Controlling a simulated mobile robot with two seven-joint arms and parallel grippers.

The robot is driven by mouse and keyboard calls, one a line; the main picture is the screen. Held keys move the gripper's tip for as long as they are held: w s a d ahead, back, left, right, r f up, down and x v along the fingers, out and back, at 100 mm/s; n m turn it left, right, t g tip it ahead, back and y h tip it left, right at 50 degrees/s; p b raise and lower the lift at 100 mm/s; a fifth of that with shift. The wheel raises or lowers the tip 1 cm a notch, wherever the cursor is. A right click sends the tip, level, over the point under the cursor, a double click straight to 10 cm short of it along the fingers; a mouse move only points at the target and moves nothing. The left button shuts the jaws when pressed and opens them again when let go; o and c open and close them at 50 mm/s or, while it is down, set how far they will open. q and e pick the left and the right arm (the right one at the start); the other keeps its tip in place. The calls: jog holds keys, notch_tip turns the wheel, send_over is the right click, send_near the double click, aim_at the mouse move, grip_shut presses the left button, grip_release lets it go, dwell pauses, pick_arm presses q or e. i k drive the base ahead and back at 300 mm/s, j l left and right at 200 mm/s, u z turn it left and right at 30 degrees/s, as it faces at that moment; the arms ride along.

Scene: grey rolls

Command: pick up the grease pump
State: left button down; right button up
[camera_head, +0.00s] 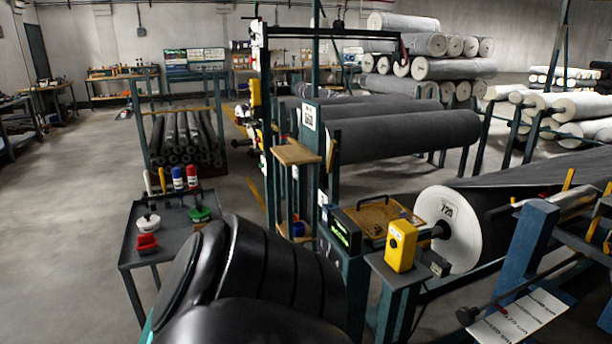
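A dark trolley (128,262) stands at the left front with small items on its top. I cannot tell for sure which item is the grease pump. On the tray are a red-topped item (147,243), a white-and-black item (148,222) and a green item (199,214). My black arm links fill the bottom centre and cover part of the trolley's right side. Neither gripper shows.
A green-framed machine with a yellow box (401,246) and a large white-ended roll (447,230) blocks the right. A rack of dark rolls (183,138) stands behind the trolley. Open concrete floor (60,210) lies to the left.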

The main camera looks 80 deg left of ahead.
aim_at(193, 177)
jog(key=u, duration=3.3)
